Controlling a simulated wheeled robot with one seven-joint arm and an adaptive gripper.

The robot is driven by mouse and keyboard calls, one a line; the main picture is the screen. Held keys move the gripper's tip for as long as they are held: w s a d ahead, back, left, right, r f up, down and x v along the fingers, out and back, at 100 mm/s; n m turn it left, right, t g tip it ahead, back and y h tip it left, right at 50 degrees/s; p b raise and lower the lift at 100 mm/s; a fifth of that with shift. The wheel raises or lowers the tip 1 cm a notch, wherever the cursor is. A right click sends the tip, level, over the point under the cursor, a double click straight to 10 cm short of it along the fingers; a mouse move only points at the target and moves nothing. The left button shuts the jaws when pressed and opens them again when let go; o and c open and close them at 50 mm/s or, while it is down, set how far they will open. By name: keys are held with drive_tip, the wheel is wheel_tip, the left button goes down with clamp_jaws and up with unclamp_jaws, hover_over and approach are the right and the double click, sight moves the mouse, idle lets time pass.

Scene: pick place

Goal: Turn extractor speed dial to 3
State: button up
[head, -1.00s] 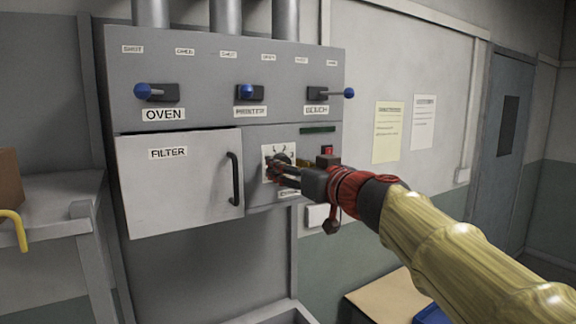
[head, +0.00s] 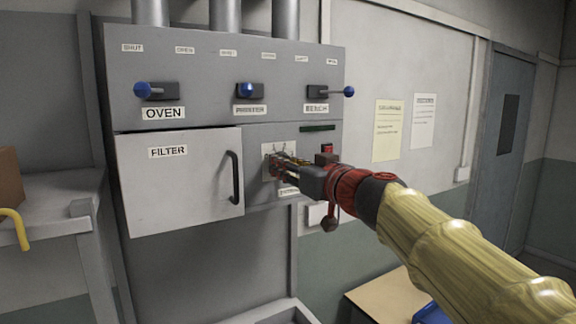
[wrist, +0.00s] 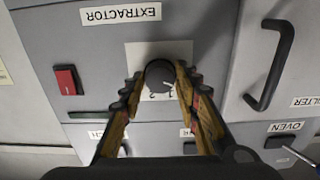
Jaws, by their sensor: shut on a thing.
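The extractor speed dial (wrist: 160,76) is a dark round knob on a pale square plate (wrist: 183,50). It appears upside down in the wrist view, below the EXTRACTOR label (wrist: 120,14). The numbers 1 and 2 show at its edge. A pale mark on the knob seems to lie near the 1; the 3 is not legible. My gripper (head: 277,163) reaches the plate from the right in the head view. Its fingers are shut on the dial, one on each side. In the head view the fingers hide most of the dial.
The filter door (head: 180,185) with its dark handle (head: 234,177) is left of the dial. A red switch (head: 327,148) sits to the right. Blue-knobbed levers (head: 247,91) stick out above. A bench (head: 50,205) stands at the far left.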

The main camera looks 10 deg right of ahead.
drive_tip(key=shift+c, duration=0.9)
drive_tip(key=shift+m+b, duration=1)
drive_tip(key=shift+m, duration=12.4)
drive_tip(key=o, duration=1.2)
